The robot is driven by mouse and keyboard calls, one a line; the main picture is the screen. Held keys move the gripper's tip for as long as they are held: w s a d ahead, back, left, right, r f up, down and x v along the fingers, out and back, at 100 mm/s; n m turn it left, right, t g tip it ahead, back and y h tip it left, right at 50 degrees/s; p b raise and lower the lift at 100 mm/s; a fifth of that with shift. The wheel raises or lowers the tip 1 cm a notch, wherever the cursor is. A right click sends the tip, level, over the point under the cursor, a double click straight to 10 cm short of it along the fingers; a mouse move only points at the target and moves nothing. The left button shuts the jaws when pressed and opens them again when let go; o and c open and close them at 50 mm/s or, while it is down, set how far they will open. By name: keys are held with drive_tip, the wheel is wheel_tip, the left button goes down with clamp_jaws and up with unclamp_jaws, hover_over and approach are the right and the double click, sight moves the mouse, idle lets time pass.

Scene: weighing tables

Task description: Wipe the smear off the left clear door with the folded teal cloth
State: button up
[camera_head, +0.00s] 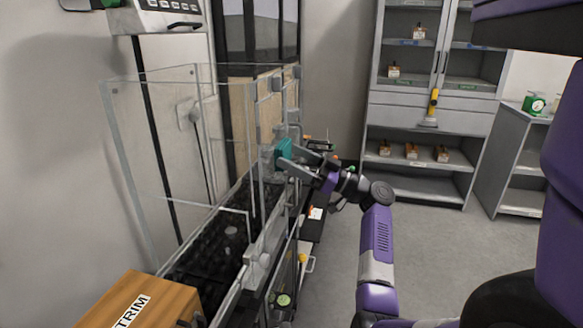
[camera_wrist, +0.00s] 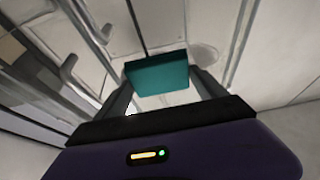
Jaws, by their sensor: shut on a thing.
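My gripper (camera_head: 287,157) is shut on the folded teal cloth (camera_head: 283,149), a small block-like pad. In the wrist view the teal cloth (camera_wrist: 157,74) sits between the two finger tips of my gripper (camera_wrist: 160,85). In the head view the cloth is up at the clear doors (camera_head: 265,110) of the glass case, near their handles. I cannot tell whether it touches the panel. In the wrist view a faint greyish round smear (camera_wrist: 203,53) shows just right of and beyond the cloth. The cloth may hide part of it.
Metal door handles (camera_wrist: 92,27) stick out left of the cloth in the wrist view. A wooden box marked TRIM (camera_head: 135,302) stands at the near left. A grey shelf cabinet (camera_head: 420,135) stands at the back. The floor (camera_head: 430,240) right of the case is clear.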

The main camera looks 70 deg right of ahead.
sight(272, 161)
drive_tip(key=shift+b, duration=0.65)
drive_tip(key=shift+s+a+b, duration=0.15)
drive_tip(key=shift+a+b, duration=0.55)
drive_tip(key=shift+a, duration=2.35)
drive_tip(key=shift+s+a+b, duration=0.15)
drive_tip(key=shift+a+b, duration=0.15)
drive_tip(key=shift+a, duration=0.65)
drive_tip(key=shift+s+a+b, duration=0.15)
drive_tip(key=shift+a+b, duration=0.15)
drive_tip(key=shift+a, duration=0.6)
drive_tip(key=shift+s+d+b, duration=0.15)
drive_tip(key=shift+s+b, duration=0.2)
drive_tip(key=shift+s, duration=1.2)
drive_tip(key=shift+s+d+b, duration=0.1)
drive_tip(key=shift+s+b, duration=0.2)
drive_tip(key=shift+s, duration=1.2)
drive_tip(key=shift+s+d+b, duration=0.1)
drive_tip(key=shift+s+b, duration=0.2)
drive_tip(key=shift+s, duration=1.15)
